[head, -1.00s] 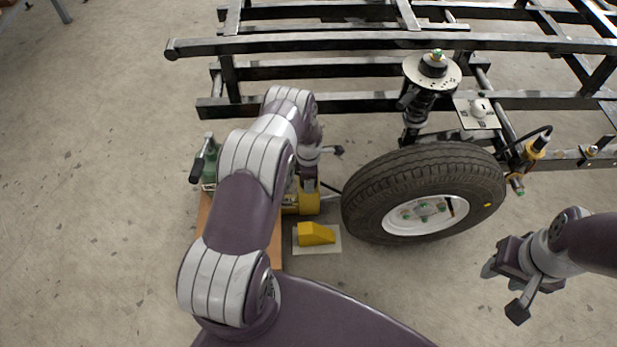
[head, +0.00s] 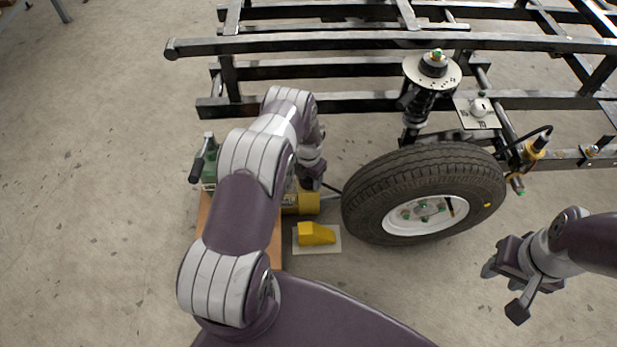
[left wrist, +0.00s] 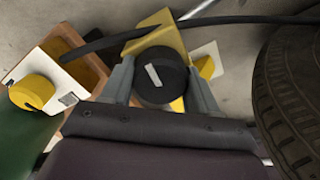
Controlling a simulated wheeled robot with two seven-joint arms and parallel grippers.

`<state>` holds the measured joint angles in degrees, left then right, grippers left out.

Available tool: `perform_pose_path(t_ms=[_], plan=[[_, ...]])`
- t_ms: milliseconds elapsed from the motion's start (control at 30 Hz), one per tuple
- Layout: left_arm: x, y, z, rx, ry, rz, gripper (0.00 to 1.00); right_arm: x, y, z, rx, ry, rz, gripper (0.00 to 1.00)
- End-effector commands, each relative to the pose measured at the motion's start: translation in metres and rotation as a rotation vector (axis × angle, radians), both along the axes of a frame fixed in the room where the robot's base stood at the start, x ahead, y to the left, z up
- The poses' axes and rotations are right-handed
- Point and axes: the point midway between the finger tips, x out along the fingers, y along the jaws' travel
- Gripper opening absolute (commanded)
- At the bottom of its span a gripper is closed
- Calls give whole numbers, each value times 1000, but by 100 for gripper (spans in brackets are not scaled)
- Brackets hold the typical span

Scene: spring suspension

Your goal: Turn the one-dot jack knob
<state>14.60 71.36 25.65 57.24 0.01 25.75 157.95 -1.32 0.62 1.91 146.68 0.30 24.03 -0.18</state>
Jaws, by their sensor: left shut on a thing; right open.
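A black round knob (left wrist: 158,77) with a white pointer line sits on a yellow body (left wrist: 160,38). My left gripper (left wrist: 160,85) has one finger on each side of this knob and is shut on it. The pointer line is tilted. No dot marking is readable, so I cannot tell whether it is the one-dot knob. In the head view my left gripper (head: 311,178) is over the yellow body (head: 302,203), and my arm hides the knob. A yellow knob (left wrist: 32,92) on a white plate is at the left. My right gripper (head: 502,290) is open and empty, right of the wheel.
The tyre (head: 370,200) stands close right of my left gripper. A dark hose (left wrist: 200,24) crosses beyond the knob. A yellow wedge block (head: 315,234) lies on a pale plate. A green unit (head: 210,165) with a handle is left. The black frame (head: 400,42) spans behind.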

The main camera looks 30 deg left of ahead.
Motion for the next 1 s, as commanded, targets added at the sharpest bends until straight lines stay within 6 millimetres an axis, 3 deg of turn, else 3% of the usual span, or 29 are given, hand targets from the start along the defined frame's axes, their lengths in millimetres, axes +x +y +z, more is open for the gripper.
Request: perform_pose_path(t_ms=[400,933,967,1000], plan=[[0,0,0,0,0,160,29,0,0,0,0,0,0,43],[0,0,0,0,1,179,29,0,0,0,0,0,0,43],[0,0,0,0,1,179,69,0,0,0,0,0,0,43],[0,0,0,0,0,179,82,0,0,0,0,0,0,43]])
